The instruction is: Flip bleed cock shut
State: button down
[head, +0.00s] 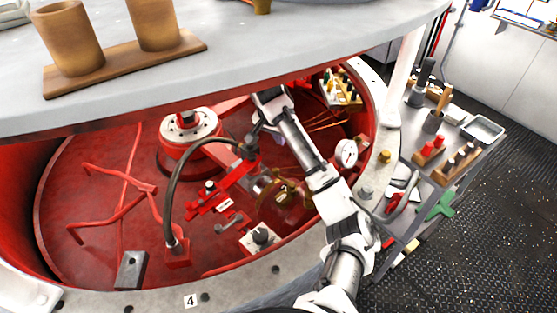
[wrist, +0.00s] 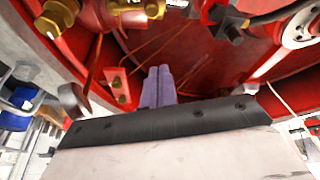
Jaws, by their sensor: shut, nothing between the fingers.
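My gripper (wrist: 158,72) shows in the wrist view with its two purple-grey fingers together and nothing between them. In the head view my arm reaches into the red round pit, and its hand end is near the black hose's upper end; the fingers are not clear there. A brass valve (head: 284,191) sits on the pit's pipework, below and right of the hand. A red fitting with a white tag (head: 225,204) lies to its left, with a small grey lever (head: 230,222) below. I cannot tell which part is the bleed cock. The fingers appear apart from the brass fittings (wrist: 140,8) in the wrist view.
A black hose (head: 172,195) arches across the pit. A white-topped red flange (head: 190,125) and a pressure gauge (head: 346,153) stand nearby. A tool cart (head: 455,135) stands at the right.

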jog(key=shift+f, duration=0.1)
jog(key=b+x, duration=0.9)
jog(key=x, duration=0.1)
jog(key=shift+s+a+b, duration=0.1)
jog(key=shift+s+a, duration=0.2)
jog(key=shift+s, duration=0.3)
jog(key=shift+s+a+b, duration=0.1)
jog(key=shift+s+a, duration=0.2)
jog(key=shift+s, duration=0.35)
jog(key=shift+s+a+b, duration=0.1)
jog(key=shift+s+a, duration=0.2)
jog(key=shift+s, duration=0.3)
jog(key=shift+w, duration=0.1)
